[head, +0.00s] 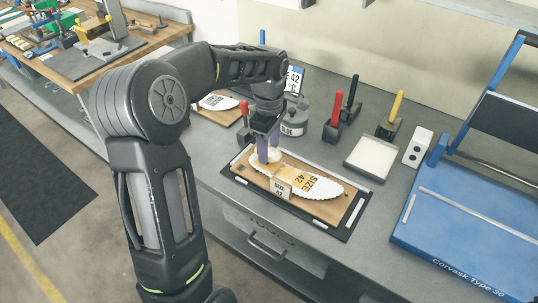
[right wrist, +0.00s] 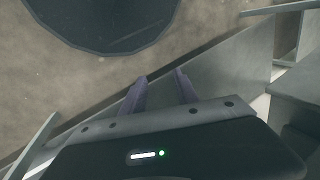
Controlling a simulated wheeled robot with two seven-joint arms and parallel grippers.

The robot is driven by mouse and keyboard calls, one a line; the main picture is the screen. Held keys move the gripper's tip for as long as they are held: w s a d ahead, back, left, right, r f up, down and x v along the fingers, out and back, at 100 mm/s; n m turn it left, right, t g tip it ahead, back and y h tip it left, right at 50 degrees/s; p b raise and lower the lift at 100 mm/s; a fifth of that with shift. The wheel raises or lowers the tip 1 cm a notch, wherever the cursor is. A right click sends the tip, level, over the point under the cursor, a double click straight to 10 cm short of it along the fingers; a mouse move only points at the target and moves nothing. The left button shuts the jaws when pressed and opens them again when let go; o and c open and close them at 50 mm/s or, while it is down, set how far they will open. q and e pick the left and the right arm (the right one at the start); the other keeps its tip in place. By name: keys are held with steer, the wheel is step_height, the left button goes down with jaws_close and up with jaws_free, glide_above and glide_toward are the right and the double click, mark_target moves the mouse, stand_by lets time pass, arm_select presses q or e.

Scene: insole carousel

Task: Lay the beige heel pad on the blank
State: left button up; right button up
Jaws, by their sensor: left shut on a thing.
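Behind are a grey glue pot (head: 294,122), red- and yellow-handled tools, a pale tray (head: 371,158) and a white block (head: 417,147). A blue machine (head: 450,235) fills the right side.

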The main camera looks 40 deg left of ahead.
arm_select(q)
steer(key=shift+f, duration=1.9)
steer(key=o, duration=1.6)
steer(key=shift+r, duration=0.15)
step_height(320, 180, up, 12)
steer(key=shift+f, duration=0.1)
